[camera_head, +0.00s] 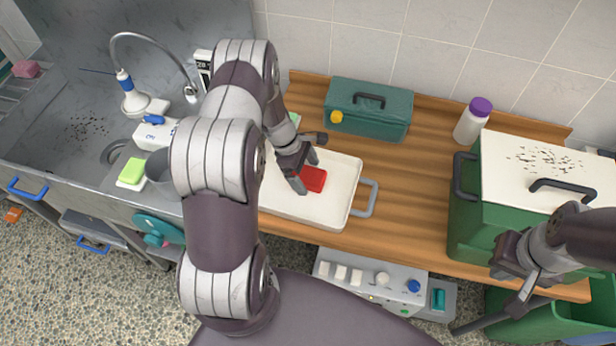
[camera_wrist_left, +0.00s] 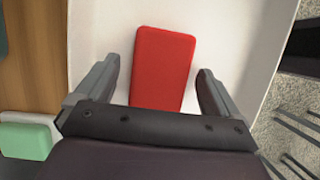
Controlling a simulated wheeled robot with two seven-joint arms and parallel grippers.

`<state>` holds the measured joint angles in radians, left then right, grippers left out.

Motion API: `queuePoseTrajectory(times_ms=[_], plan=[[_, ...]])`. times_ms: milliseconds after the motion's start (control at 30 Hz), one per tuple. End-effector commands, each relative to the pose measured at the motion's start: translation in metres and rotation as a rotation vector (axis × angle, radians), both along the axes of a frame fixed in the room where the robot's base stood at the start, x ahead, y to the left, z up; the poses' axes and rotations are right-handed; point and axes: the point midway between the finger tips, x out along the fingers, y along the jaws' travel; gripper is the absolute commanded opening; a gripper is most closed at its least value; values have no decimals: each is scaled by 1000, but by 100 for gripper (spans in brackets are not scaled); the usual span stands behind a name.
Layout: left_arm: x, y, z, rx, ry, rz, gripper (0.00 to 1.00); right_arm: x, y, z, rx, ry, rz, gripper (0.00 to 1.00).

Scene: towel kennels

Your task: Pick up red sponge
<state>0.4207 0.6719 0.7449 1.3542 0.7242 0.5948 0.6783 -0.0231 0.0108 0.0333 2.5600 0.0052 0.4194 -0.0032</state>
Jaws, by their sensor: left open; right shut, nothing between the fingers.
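The red sponge (camera_head: 314,179) lies in the white tray (camera_head: 338,205) on the wooden counter. It also shows in the left wrist view (camera_wrist_left: 161,66), lying between and just beyond my fingers. My left gripper (camera_head: 305,172) is open over the tray, with its fingers on either side of the sponge's near part. I cannot tell whether the fingers touch it. My arm hides the left part of the tray in the head view. My right gripper (camera_head: 500,303) is shut and empty at the lower right, in front of the green box.
A green toolbox (camera_head: 368,108) and a purple-capped bottle (camera_head: 472,121) stand behind the tray. A green box with a white lid (camera_head: 540,165) is at the right. A sink (camera_head: 75,125) is at the left. A green sponge (camera_head: 132,172) lies by it. Bare counter lies right of the tray.

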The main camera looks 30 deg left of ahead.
Motion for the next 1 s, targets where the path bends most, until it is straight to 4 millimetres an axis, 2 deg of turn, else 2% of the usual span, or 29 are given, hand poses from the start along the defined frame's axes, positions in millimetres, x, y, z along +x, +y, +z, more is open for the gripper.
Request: queuePoseTrajectory(times_ms=[133,167,300,333,633,767,867,1000], plan=[[0,0,0,0,0,0,96,0,0,0,0,0,0,0],[0,0,0,0,0,0,89,0,0,0,0,0,0,0],[0,0,0,0,0,0,44,0,0,0,0,0,0,0],[0,0,0,0,0,0,37,0,0,0,0,0,0,0],[-1,0,0,0,2,-1,37,0,0,1,0,0,0,0],[0,0,8,0,1,0,37,0,0,5,0,0,0,0],[1,0,19,0,-2,0,37,0,0,-2,0,0,0,0],[1,0,47,2,-5,-1,37,0,0,-9,0,0,0,0]])
